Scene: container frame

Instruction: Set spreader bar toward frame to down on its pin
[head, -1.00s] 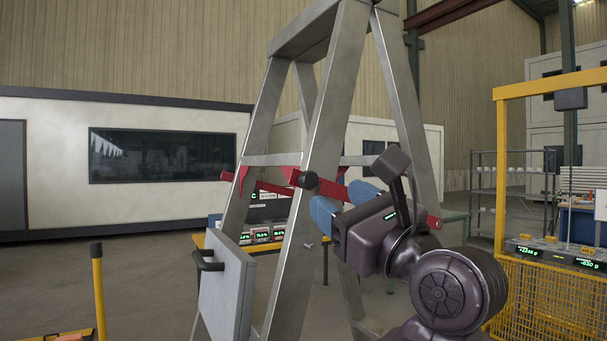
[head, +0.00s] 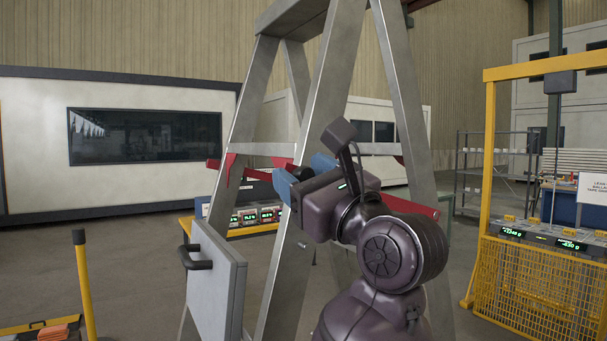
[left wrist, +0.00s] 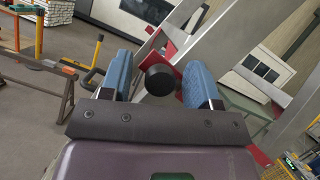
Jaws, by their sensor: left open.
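The stepladder-like metal frame (head: 318,120) stands in front of me. A red spreader bar (head: 420,207) shows at its right, and a red length (head: 255,173) at its left; the gripper hides the middle, so I cannot tell if they are one bar. My left gripper (head: 303,174) is at the front leg, open, with blue fingers. In the left wrist view a round black knob (left wrist: 160,80) lies between the open fingers (left wrist: 160,84), with gaps showing on both sides. A red part (left wrist: 169,50) shows behind it. The pin cannot be made out. My right gripper is not in view.
A grey panel with a black handle (head: 215,285) stands at the frame's lower left. A yellow post (head: 84,290) is at the far left. A yellow caged stand (head: 540,285) with displays is at the right. A table with displays (head: 240,230) stands behind the frame.

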